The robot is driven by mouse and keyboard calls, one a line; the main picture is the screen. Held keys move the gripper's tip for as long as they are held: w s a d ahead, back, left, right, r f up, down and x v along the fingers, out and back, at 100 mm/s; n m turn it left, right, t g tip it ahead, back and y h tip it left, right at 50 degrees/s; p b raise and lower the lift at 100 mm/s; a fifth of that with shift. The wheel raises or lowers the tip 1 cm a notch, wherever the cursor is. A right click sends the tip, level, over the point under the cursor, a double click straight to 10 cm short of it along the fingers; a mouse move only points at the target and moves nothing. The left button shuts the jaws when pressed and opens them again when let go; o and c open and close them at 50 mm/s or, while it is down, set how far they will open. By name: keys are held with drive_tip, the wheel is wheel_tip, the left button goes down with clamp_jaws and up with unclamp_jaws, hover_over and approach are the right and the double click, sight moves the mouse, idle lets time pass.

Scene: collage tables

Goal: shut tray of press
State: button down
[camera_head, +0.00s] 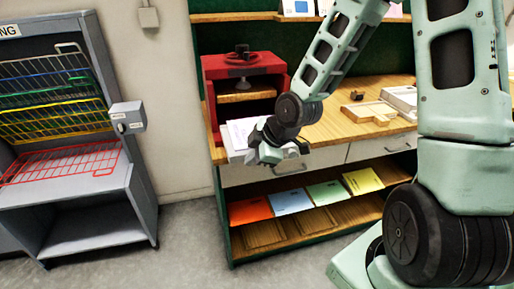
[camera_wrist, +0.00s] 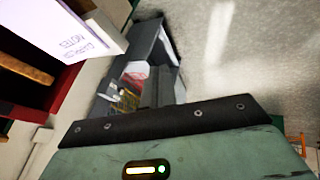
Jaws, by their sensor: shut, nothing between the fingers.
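The red press (camera_head: 212,108) stands on the wooden table at its left end, with a dark knob on top and a wooden plate inside. A white tray or stack of sheets (camera_head: 236,133) sticks out of its front, beyond the table's front edge. In the wrist view the press (camera_wrist: 22,100) is at the left edge, and the white sheets with printed lettering (camera_wrist: 75,30) are at the upper left. My gripper (camera_head: 270,158) is shut and empty, just right of the white sheets' front end. My wrist hides part of the press's lower front; contact cannot be told.
A grey rack (camera_head: 140,205) with coloured wire shelves stands at the left, a red one (camera_head: 70,165) pulled out. Below the table, a shelf holds coloured booklets (camera_head: 290,201). A wooden frame (camera_head: 370,112) lies on the table to the right. Floor between rack and table is clear.

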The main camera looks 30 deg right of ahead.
sight(240, 157)
drive_tip(key=shift+t, duration=0.4)
drive_tip(key=w+f+p, duration=0.1)
drive_tip(key=w+f, duration=0.1)
drive_tip(key=w, duration=0.1)
drive_tip(key=w+d+f, duration=0.1)
drive_tip(key=w+f, duration=0.2)
drive_tip(key=w+f+p, duration=0.1)
drive_tip(key=w+f, duration=0.1)
drive_tip(key=w, duration=0.1)
drive_tip(key=shift+d+f+p, duration=0.25)
drive_tip(key=shift+d+p, duration=0.05)
drive_tip(key=shift+d, duration=0.05)
drive_tip(key=shift+w+d+f+p, duration=0.1)
drive_tip(key=shift+w+d+p, duration=0.05)
drive_tip(key=shift+w, duration=0.3)
drive_tip(key=shift+w+d+f+p, duration=0.1)
drive_tip(key=shift+w+p, duration=0.05)
drive_tip(key=shift+w, duration=0.25)
